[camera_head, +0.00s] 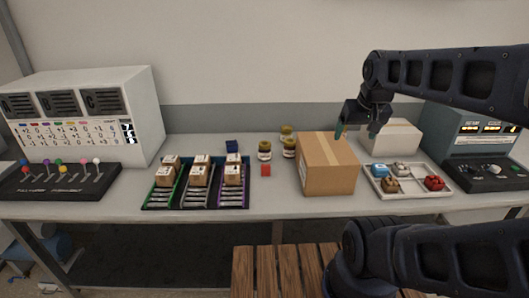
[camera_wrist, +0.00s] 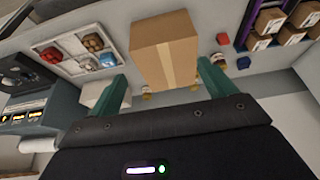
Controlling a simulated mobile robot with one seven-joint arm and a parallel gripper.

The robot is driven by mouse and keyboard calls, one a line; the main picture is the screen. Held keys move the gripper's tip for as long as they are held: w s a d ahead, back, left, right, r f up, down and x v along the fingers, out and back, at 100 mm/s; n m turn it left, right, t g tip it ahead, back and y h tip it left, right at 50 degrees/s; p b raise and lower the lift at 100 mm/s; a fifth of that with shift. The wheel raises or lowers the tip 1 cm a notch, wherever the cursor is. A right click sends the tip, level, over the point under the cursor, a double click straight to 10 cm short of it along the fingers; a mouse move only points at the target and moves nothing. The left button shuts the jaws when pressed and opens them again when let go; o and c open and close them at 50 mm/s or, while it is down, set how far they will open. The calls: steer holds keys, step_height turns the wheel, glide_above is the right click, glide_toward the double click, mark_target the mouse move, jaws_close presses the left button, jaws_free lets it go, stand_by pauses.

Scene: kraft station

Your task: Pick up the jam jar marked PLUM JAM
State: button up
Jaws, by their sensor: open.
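Several small jars with yellowish lids and pale labels stand together behind the table's middle: a front-left jar (camera_head: 265,151), a front-right jar (camera_head: 289,149) and a rear jar (camera_head: 286,132). Their labels are too small to read, so I cannot tell which is PLUM JAM. My gripper (camera_head: 356,131) is open and empty, above the table behind the cardboard box, right of the jars and apart from them. In the wrist view, its two green fingers (camera_wrist: 163,84) are spread, and a jar (camera_wrist: 218,59) shows beyond the right finger.
A tall cardboard box (camera_head: 328,165) stands between the jars and my gripper. A white box (camera_head: 395,136) and a divided tray (camera_head: 408,182) are to the right. A red cube (camera_head: 266,170), a blue block (camera_head: 232,146) and racks of small boxes (camera_head: 198,196) lie around or left of the jars.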

steer(key=shift+w, duration=0.1)
steer(key=n+g, duration=0.5)
steer(key=n, duration=1.5)
glide_above(264, 152)
steer(key=w, duration=0.3)
steer(key=f, duration=1.9)
steer(key=shift+d+f, duration=0.25)
steer(key=shift+d, duration=0.05)
steer(key=shift+w+a+f, duration=0.1)
steer(key=shift+a+f, duration=0.05)
steer(key=shift+f, duration=5.45)
steer(key=c, duration=1.3)
